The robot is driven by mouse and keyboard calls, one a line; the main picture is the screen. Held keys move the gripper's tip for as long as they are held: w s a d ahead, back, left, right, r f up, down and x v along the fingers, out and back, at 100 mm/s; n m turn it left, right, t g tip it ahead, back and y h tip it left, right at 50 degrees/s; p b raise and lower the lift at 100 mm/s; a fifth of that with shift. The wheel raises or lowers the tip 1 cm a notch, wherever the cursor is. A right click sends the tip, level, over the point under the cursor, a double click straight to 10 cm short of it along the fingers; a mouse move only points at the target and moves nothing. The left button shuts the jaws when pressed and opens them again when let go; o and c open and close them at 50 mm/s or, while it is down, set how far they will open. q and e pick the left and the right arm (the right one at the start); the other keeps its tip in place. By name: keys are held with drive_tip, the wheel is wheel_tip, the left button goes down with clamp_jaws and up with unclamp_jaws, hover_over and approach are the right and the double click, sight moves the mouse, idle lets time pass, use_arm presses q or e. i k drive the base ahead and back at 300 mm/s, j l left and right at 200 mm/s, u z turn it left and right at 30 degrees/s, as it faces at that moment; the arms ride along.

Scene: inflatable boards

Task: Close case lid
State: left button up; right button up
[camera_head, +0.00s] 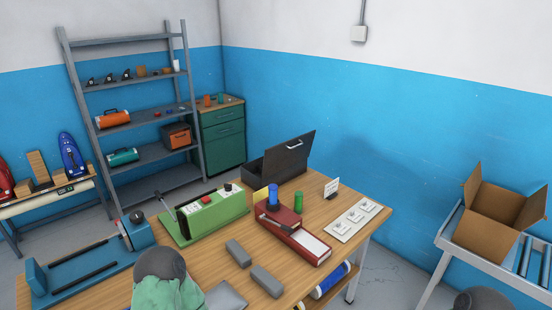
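The dark case (262,175) stands at the far edge of the wooden worktable, near the blue wall. Its lid (290,152) is open, raised and tilted back towards the upper right, with a small light handle or latch on its face. Much of the case's inside is hidden from this angle. Neither my left nor my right gripper can be made out in the head view, and nothing is seen touching the case or lid.
On the worktable (205,262), a green machine (212,213), a red box (280,222), grey blocks (267,281) and a white switch panel (355,221) stand before the case. A blue clamp-like fixture (138,232) is left. A cardboard box (495,218) sits on the right-hand roller table.

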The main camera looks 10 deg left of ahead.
sight(277, 158)
drive_tip(key=i+u, duration=0.25)
drive_tip(key=i+l, duration=0.1)
drive_tip(key=l, duration=0.3)
drive_tip(key=i+l, duration=0.15)
drive_tip(key=l, duration=0.25)
drive_tip(key=i+l, duration=0.1)
drive_tip(key=l, duration=0.3)
drive_tip(key=i+l, duration=0.1)
drive_tip(key=l, duration=0.3)
drive_tip(key=u, duration=0.05)
